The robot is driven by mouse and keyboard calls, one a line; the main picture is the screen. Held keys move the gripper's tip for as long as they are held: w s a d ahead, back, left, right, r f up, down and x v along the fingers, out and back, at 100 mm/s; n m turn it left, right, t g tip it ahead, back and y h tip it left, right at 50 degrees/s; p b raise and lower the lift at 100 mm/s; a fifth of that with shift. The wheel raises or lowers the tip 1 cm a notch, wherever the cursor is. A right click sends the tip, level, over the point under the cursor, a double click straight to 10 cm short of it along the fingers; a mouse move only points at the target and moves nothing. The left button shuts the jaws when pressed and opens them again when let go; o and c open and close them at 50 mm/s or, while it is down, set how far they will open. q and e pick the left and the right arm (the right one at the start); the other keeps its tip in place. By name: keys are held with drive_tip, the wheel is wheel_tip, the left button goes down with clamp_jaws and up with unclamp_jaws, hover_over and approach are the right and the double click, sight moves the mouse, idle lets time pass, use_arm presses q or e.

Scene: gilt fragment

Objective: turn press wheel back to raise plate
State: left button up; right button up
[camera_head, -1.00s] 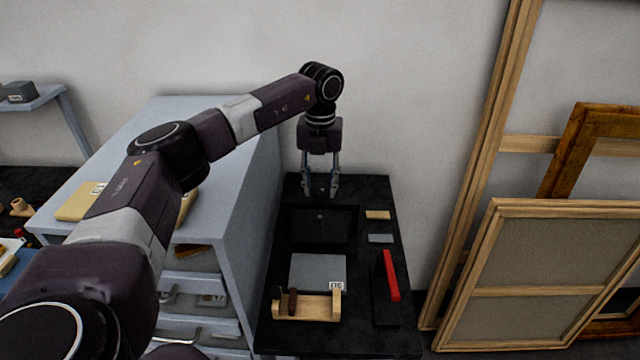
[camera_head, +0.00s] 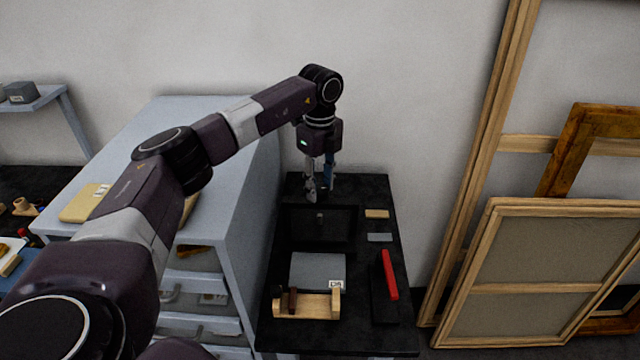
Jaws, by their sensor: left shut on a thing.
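The black press (camera_head: 322,238) stands at the back of the dark bench, an upright frame with a dark opening and a small grey stub in it. My left gripper (camera_head: 319,194) comes down over the press top from above. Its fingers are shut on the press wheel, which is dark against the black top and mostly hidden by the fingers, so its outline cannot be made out. How high the plate inside the press stands cannot be told. My right gripper is not in view.
On the dark bench (camera_head: 349,342) lie a grey plate with a label (camera_head: 318,268), a wooden holder (camera_head: 305,306), a red bar (camera_head: 389,274) and two small blocks. A grey drawer cabinet (camera_head: 245,215) stands to the left. Wooden frames (camera_head: 490,275) lean on the right.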

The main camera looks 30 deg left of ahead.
sight(320, 188)
use_arm(q)
drive_tip(key=n, duration=0.4)
drive_tip(key=n+p, duration=0.1)
drive_tip(key=n, duration=0.1)
drive_tip(key=shift+w+a+r+n, duration=0.1)
drive_tip(key=shift+r+n, duration=0.15)
drive_tip(key=shift+n, duration=0.05)
drive_tip(key=n+p, duration=0.1)
drive_tip(key=n, duration=0.4)
drive_tip(key=shift+n, duration=0.3)
drive_tip(key=o, duration=1)
drive_tip(key=shift+o, duration=0.8)
drive_tip(key=shift+f, duration=0.15)
wheel_tip(320, 188, up, 12)
